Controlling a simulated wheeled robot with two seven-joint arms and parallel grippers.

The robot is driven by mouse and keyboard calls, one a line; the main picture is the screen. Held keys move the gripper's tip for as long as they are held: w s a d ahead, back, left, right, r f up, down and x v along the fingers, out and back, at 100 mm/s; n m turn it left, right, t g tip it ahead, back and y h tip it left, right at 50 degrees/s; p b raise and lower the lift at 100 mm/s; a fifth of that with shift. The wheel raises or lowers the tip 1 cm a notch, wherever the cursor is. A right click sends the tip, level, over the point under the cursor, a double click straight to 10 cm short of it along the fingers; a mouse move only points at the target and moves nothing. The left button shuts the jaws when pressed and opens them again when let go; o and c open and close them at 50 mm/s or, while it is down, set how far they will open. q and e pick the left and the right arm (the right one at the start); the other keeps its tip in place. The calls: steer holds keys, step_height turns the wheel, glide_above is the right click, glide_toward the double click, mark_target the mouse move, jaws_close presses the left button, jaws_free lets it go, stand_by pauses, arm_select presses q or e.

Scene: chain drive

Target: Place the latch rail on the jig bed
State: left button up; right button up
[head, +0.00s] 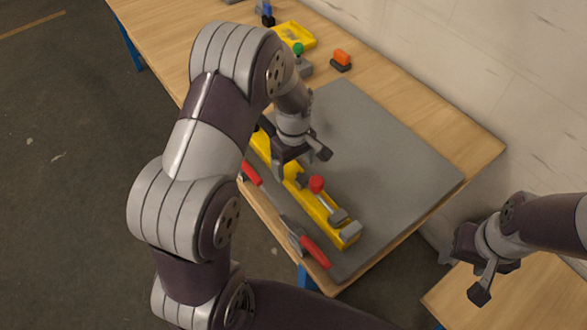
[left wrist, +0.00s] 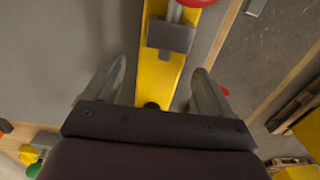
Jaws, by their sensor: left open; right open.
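The latch rail is a long yellow bar (head: 318,211) with grey blocks and a red knob (head: 317,184). It lies along the near left side of the grey jig bed (head: 390,150); its far end is partly hidden by my left arm. My left gripper (head: 301,158) is over the rail's far half. In the left wrist view the open fingers (left wrist: 157,85) stand either side of the yellow bar (left wrist: 158,76), with a grey block beyond them. Contact cannot be told. My right gripper (head: 474,268) is open and empty, off the table at the right.
Red-handled tools (head: 316,253) lie along the bed's near left edge, beside the rail. At the back of the table are a yellow tray (head: 296,35), an orange and black block (head: 341,60) and a green-knobbed part (head: 299,49). The bed's right half is clear. A second wooden table (head: 530,295) stands lower right.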

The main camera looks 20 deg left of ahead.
mark_target(294, 173)
arm_select(q)
step_height(294, 173, up, 9)
steer(key=s+d+m+t, duration=0.1)
steer(key=s+d+m, duration=0.1)
steer(key=s+m, duration=1)
steer(key=shift+s+d+f, duration=0.15)
steer(key=shift+s+d, duration=0.15)
steer(key=shift+s, duration=0.5)
